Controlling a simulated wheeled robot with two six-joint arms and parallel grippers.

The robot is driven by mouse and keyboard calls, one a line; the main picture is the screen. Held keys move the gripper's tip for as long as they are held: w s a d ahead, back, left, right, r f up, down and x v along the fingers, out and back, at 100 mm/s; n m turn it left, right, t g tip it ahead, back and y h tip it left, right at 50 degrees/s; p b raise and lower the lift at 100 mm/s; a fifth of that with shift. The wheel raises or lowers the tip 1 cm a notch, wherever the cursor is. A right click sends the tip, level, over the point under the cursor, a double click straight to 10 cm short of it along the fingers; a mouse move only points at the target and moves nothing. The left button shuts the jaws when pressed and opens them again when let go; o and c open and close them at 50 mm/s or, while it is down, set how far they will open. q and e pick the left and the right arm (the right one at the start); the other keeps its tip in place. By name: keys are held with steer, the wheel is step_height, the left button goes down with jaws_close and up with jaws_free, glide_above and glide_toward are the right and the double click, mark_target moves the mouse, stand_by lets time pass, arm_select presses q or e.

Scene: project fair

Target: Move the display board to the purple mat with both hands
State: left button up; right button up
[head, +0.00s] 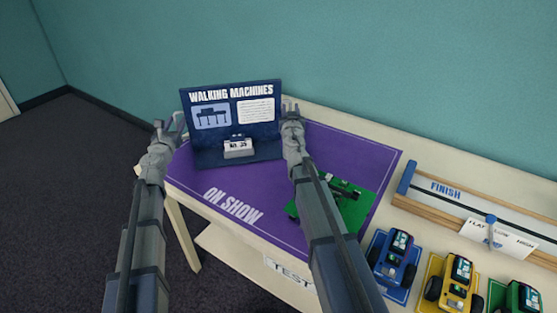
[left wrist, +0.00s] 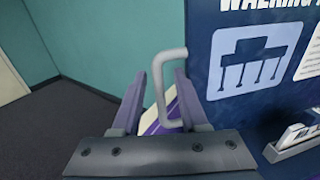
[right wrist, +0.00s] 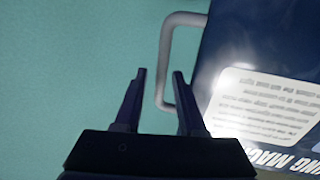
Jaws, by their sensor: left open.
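The dark blue display board (head: 210,136), headed "WALKING MACHINES", stands upright on the back left part of the purple mat (head: 275,211). A small card sits on its base. My left gripper (head: 171,126) is open at the board's left side. In the left wrist view the grey left handle (left wrist: 167,95) stands between its spread fingers. My right gripper (head: 290,109) is open at the board's right side. In the right wrist view the right handle (right wrist: 164,70) lies between its spread fingertips, close to the right finger. The board's right edge is partly hidden by my right gripper.
A green plate (head: 362,205) with a dark model lies on the mat, partly behind my right arm. Blue (head: 392,258), yellow (head: 455,283) and green (head: 518,298) model vehicles stand at the front right. A wooden track marked "FINISH" (head: 447,189) lies behind them. A teal wall rises behind the table.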

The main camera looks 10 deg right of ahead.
steer(key=shift+a, duration=0.1)
arm_select(q)
steer(key=s+a, duration=0.1)
steer(key=s, duration=0.6)
steer(key=shift+s+a, duration=0.3)
steer(key=shift+s, duration=0.1)
arm_select(e)
steer(key=s+a, duration=0.2)
steer(key=s, duration=0.9)
steer(key=shift+s+a, duration=0.15)
steer(key=shift+s, duration=0.2)
arm_select(q)
steer(key=shift+d, duration=0.1)
